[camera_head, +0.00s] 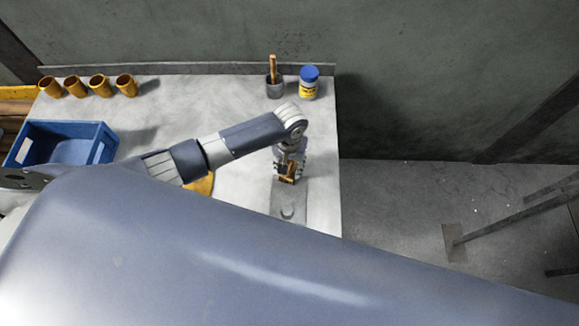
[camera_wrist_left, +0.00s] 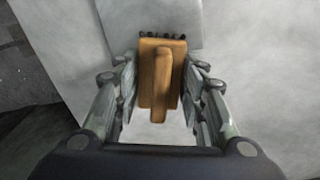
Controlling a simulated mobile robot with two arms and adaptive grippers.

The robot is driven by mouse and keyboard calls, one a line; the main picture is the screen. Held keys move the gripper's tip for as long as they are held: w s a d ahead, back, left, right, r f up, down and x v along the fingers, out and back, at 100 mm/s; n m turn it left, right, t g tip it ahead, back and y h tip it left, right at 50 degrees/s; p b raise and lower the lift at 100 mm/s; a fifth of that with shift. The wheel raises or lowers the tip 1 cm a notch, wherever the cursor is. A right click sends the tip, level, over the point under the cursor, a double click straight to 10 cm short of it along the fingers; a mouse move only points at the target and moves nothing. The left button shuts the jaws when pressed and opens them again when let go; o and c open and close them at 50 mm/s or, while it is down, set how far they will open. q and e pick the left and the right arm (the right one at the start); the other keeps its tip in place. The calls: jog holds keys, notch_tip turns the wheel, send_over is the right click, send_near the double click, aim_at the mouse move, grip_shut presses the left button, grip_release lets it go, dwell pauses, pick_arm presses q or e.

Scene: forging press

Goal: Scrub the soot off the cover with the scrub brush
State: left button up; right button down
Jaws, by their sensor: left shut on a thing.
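My left gripper (camera_head: 288,171) is shut on the scrub brush (camera_head: 288,179), a tan wooden block with a raised grip. The brush also shows in the left wrist view (camera_wrist_left: 161,72) between the two fingers (camera_wrist_left: 160,88), with dark bristles along its far edge. The cover (camera_head: 289,197) appears as a flat grey plate with a small round knob, at the right side of the table. The brush is over its far part; I cannot tell whether the bristles touch it. Part of the plate shows in the left wrist view (camera_wrist_left: 140,14). No soot is clearly visible. My right gripper is out of view.
On the pale table (camera_head: 190,98) stand several orange cups (camera_head: 100,86), a blue bin (camera_head: 101,142), a dark pot (camera_head: 275,89) with a wooden handle, and a blue-lidded jar (camera_head: 309,84). An orange-yellow item (camera_head: 203,185) lies partly hidden under my arm. The table's far middle is clear.

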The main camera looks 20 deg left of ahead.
pick_arm(q)
jog(key=shift+a, duration=0.1)
notch_tip(320, 180, up, 2)
jog(key=shift+w+p, duration=0.1)
jog(key=shift+p, duration=0.65)
jog(key=shift+r, duration=1.95)
jog(key=shift+r, duration=0.1)
jog(key=shift+r, duration=1.45)
